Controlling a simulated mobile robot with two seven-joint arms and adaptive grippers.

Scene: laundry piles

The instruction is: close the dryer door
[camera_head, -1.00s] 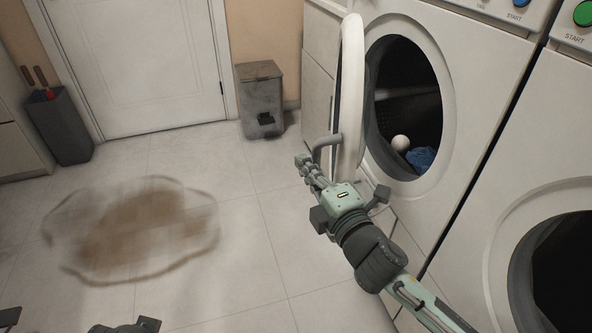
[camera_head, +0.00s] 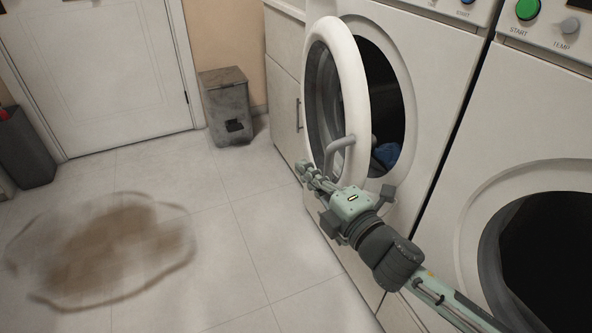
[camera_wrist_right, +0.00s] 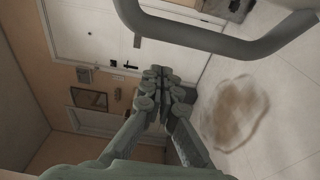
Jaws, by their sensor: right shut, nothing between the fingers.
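The dryer door (camera_head: 361,84) is a round white ring with a dark glass middle, standing part open on the left of the machine's opening. My left gripper is not in view.
A second white machine (camera_head: 530,110) with an open round mouth stands at the right. A grey bin (camera_head: 227,105) stands by the back wall, and a dark container (camera_head: 25,148) at the left. A brown puddle (camera_head: 115,245) lies on the otherwise clear floor.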

